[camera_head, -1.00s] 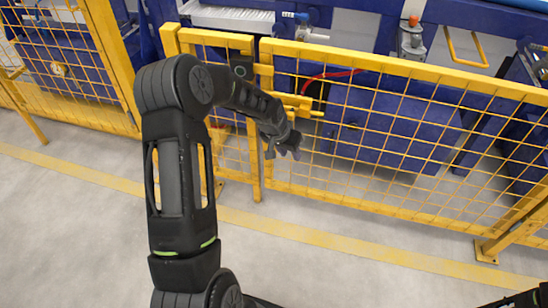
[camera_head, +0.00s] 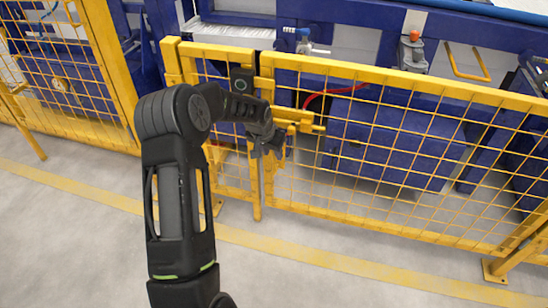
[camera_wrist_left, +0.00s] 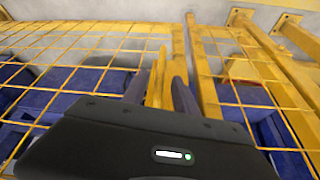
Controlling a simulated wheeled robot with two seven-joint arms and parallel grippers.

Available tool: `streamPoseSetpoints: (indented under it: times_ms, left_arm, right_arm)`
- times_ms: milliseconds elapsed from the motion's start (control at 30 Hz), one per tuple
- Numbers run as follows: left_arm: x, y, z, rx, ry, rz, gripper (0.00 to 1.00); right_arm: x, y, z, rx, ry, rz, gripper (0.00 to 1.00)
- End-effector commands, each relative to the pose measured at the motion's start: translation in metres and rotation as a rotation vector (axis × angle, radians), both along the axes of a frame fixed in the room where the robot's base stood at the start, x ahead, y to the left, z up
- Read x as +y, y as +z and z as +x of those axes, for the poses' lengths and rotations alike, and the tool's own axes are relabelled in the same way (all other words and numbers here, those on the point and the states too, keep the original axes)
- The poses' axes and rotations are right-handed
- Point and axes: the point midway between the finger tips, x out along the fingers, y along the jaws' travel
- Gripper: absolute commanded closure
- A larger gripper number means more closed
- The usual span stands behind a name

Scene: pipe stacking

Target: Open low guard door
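The low guard door is a yellow mesh panel (camera_head: 400,130) in the middle and right of the head view. It stands in line with the narrower yellow fence panel (camera_head: 225,165) at its left and looks shut. A yellow latch (camera_head: 305,121) with two bars sits at the door's upper left. My left gripper (camera_head: 274,148) is at the door's left edge, just below and left of the latch. In the left wrist view its two dark fingers (camera_wrist_left: 160,95) are apart, with yellow bars (camera_wrist_left: 158,75) seen between them. Contact cannot be told. My right gripper is not in view.
Blue machinery (camera_head: 390,145) stands behind the fence. A taller yellow mesh fence (camera_head: 65,75) is at the left. The grey floor (camera_head: 330,285) in front is clear, with a painted yellow line. A yellow post foot (camera_head: 496,270) stands at the right.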

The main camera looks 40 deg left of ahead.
Motion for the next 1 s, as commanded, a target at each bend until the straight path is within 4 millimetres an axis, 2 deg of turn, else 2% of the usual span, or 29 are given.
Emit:
streamPoseSetpoints:
  times_ms: [33, 200, 567, 900, 1000]
  left_arm:
    - [0.0, -0.01, 0.003, 0.002, 0.0, -0.001, 0.66]
    - [0.001, -0.027, 0.01, 0.001, 0.0, 0.0, 0.66]
    - [0.002, -0.031, 0.013, 0.0, 0.0, 0.0, 0.67]
    - [0.002, -0.03, 0.013, 0.0, 0.0, 0.0, 0.94]
    - [0.002, -0.03, 0.013, 0.0, 0.0, 0.0, 1.0]
  right_arm:
    - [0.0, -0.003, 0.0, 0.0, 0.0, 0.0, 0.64]
    - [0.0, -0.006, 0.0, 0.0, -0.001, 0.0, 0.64]
    - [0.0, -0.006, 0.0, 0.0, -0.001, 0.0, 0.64]
    - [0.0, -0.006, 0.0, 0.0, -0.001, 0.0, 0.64]
    - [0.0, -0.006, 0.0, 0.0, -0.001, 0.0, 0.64]
